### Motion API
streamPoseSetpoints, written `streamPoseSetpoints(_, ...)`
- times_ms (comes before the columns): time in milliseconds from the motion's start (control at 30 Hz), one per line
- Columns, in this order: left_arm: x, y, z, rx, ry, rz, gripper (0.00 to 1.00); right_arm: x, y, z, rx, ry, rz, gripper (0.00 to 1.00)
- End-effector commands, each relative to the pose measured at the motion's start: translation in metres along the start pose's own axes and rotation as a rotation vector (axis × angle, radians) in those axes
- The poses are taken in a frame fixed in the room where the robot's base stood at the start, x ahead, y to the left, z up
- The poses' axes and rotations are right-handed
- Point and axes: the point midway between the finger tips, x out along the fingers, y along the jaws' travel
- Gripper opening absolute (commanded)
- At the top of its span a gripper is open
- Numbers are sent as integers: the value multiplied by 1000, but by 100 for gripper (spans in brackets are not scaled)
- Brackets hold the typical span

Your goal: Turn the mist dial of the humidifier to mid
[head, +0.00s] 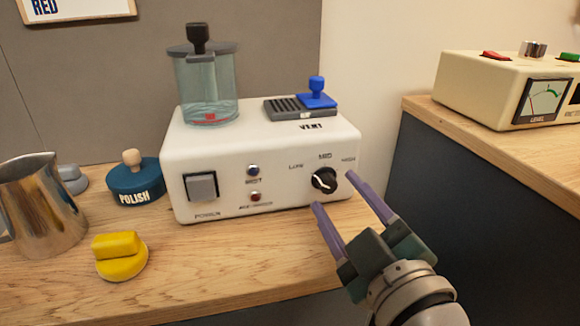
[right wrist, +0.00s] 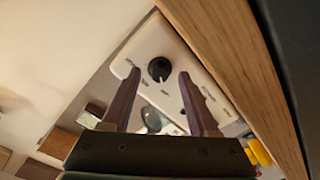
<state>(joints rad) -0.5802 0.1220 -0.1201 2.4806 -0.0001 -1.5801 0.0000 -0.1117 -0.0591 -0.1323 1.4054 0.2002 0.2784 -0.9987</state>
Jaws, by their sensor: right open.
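The humidifier (head: 265,172) is a white box on the wooden counter, with a clear water tank (head: 206,88) on top. Its black mist dial (head: 324,180) is at the right of the front face, with LOW, MID and HIGH marked around it. The dial has a light pointer line, whose exact setting is hard to read. My right gripper (head: 335,190) is open and empty just in front of the dial. In the right wrist view the dial (right wrist: 159,69) shows between the two fingertips, with space on both sides. My left gripper is not in view.
A blue vent slider (head: 316,92) sits on the humidifier's top. A power switch (head: 201,187) is on its front. A polish tin (head: 134,182), a yellow object (head: 121,258) and a metal jug (head: 42,205) stand left. A cream meter box (head: 480,85) is on the right counter.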

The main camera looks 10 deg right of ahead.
Motion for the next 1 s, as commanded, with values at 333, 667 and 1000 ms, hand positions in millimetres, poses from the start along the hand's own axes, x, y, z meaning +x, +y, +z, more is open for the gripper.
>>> streamPoseSetpoints(333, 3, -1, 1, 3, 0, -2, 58, 14, 0, 0, 0, 0, 0, 60)
streamPoseSetpoints(667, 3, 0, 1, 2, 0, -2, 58, 14, 0, 0, 0, 0, 0, 34)
streamPoseSetpoints(1000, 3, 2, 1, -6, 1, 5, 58, 14, 0, 0, 0, 0, 0, 0)
